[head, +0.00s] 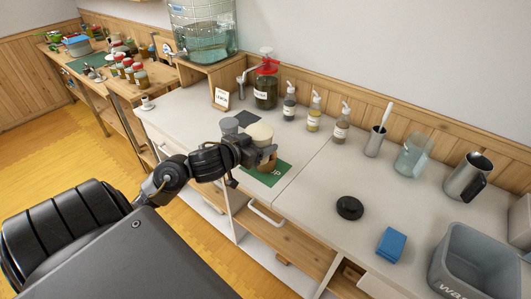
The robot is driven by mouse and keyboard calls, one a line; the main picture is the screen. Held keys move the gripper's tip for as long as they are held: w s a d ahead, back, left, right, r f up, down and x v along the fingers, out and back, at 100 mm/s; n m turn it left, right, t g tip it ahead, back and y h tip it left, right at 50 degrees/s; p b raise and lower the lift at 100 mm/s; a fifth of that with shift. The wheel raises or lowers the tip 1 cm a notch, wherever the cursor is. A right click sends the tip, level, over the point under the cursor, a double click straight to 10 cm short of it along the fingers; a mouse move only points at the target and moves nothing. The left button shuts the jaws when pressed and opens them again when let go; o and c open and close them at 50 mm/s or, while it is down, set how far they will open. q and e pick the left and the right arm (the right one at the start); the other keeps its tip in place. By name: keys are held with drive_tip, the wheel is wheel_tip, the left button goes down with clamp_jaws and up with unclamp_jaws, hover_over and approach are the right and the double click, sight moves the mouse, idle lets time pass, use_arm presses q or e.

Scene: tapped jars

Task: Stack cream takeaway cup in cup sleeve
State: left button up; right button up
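The cream takeaway cup (260,131) is near the front edge of the counter, above a green mat (267,176). Something brown, seemingly the cup sleeve (271,160), shows directly below the cup. The two overlap in view, and I cannot tell how deep the cup sits in it. My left gripper (250,153) is at the left side of the cup and sleeve and hides part of them. Its fingertips are not clear, so I cannot tell whether it grips the cup. My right gripper is out of view.
A grey cup (229,126) stands just left of the cream cup. Pump bottles (313,114) and a red-topped jar (266,85) line the wall. A black lid (350,207), blue sponge (391,244) and grey bin (475,262) are at right. The counter between is clear.

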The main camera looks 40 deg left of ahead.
use_arm(q)
drive_tip(key=w+a+f, duration=0.6)
drive_tip(key=w+f, duration=0.2)
drive_tip(key=w, duration=0.2)
drive_tip(key=shift+f, duration=0.4)
drive_tip(key=f, duration=0.1)
drive_tip(key=f+p, duration=0.1)
drive_tip(key=f, duration=0.1)
drive_tip(key=shift+w+a+f, duration=0.15)
drive_tip(key=shift+w+f, duration=0.05)
drive_tip(key=shift+f, duration=0.05)
drive_tip(key=shift+f, duration=0.6)
drive_tip(key=o, duration=0.9)
drive_tip(key=shift+o, duration=0.3)
